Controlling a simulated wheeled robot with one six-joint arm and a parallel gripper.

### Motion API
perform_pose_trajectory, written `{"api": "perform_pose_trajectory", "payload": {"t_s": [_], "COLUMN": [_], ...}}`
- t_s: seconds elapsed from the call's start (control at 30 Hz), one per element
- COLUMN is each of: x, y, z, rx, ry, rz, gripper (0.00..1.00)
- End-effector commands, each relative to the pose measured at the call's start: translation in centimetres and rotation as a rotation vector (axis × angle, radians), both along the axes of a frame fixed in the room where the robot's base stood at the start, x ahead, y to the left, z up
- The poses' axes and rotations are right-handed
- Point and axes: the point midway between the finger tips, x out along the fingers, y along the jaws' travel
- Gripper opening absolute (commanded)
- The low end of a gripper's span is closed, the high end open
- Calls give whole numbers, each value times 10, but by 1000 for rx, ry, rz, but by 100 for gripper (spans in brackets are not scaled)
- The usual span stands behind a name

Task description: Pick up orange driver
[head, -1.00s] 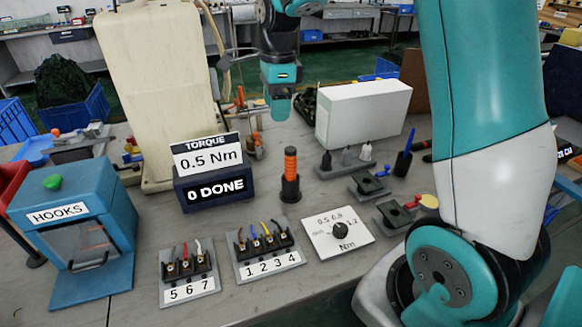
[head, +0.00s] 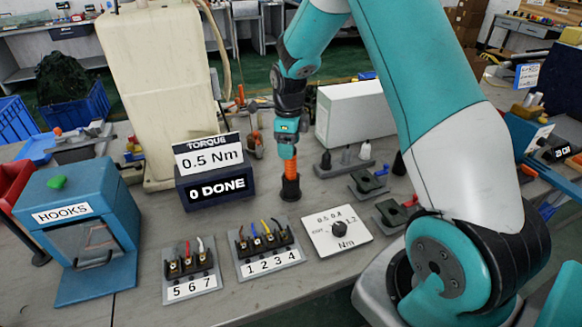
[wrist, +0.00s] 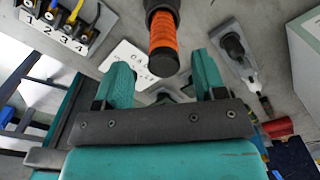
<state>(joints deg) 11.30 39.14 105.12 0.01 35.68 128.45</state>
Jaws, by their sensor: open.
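The orange driver (head: 291,169) stands upright in a black round holder (head: 290,189) on the table, and my gripper hides its upper part in the head view. My gripper (head: 288,152) points down at the top of the driver. In the wrist view the driver's ribbed orange handle (wrist: 163,32) with its black end lies just beyond the gap between the fingers. The fingers of my gripper (wrist: 163,78) are spread apart there, with nothing held between them.
A torque display (head: 216,180) reading 0.5 Nm and 0 DONE stands left of the driver.

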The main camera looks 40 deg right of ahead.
Motion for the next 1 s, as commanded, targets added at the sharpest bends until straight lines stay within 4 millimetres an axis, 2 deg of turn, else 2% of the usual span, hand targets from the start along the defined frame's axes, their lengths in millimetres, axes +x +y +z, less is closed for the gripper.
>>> {"api": "perform_pose_trajectory", "payload": {"t_s": [0.33,0.63,0.67,0.9,1.0], "x": [0,1,1,1,1], "y": [-4,-4,-4,-4,-4], "z": [-45,-52,-52,-52,-51], "rx": [1,0,0,1,0], "ry": [3,0,0,1,0], "rz": [1,1,1,1,1], "gripper": [64,64,60,6,6]}}
